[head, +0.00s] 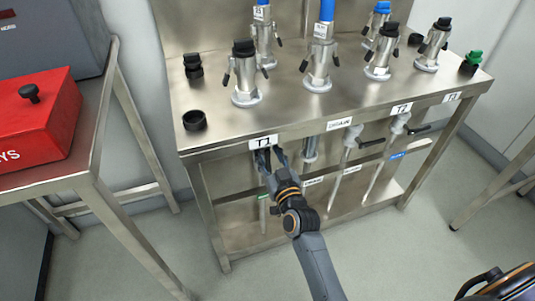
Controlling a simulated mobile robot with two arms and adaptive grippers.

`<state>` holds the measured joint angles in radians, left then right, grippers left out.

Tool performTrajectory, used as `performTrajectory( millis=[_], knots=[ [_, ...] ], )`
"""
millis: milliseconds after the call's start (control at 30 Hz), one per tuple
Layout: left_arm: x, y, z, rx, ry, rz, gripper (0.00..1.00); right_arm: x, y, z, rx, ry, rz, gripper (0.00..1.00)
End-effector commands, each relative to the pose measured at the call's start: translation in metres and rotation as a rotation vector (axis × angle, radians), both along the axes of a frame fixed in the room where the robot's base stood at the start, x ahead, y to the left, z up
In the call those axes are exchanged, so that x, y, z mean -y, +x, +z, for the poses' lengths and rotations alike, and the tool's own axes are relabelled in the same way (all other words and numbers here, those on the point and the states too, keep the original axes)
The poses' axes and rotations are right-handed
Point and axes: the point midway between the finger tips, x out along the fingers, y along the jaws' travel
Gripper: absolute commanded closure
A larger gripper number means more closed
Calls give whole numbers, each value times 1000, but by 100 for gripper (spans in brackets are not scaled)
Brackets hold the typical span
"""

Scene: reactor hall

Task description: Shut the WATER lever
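The steel bench (330,107) has pipes under its front edge, below labels T1 (263,142), DRAIN (339,124) and T2 (402,109). No label that I can read says WATER. One black lever handle (372,142) sticks out to the right on the pipe under DRAIN, another (419,128) on the pipe under T2, near a blue tag (397,156). My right gripper (271,157) is just below T1, its two fingers apart. It hides the upper pipe there, so I cannot tell whether it touches a lever. My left gripper is not in view.
Several metal valve fittings (246,80) stand on the bench top, with black caps (194,120) and a green one (471,62). A red box (35,119) sits on another steel table at left. The bench's lower shelf (330,210) is behind my forearm. Floor is clear in front.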

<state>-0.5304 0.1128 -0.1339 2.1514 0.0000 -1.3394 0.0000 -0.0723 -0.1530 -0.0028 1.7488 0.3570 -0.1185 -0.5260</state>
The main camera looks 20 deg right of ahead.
Motion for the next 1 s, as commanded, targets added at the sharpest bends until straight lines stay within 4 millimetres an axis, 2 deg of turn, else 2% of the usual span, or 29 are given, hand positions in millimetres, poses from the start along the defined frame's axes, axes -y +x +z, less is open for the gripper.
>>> performTrajectory(
  millis=[100, 367, 433, 567, 600, 1000],
  knots=[
    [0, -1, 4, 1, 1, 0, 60, -1, 7, 0, -1, 0, 1, 60],
    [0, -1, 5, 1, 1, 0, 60, -1, 8, 0, -1, 0, 1, 60],
    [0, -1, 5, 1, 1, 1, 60, -1, 8, 0, -1, 0, 1, 71],
    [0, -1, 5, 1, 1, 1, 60, -1, 7, 0, -1, 0, 1, 97],
    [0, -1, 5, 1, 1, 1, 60, -1, 7, 0, -1, 0, 1, 100],
    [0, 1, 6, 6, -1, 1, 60, 0, 7, 1, 1, -17, 0, 100]
  ],
)
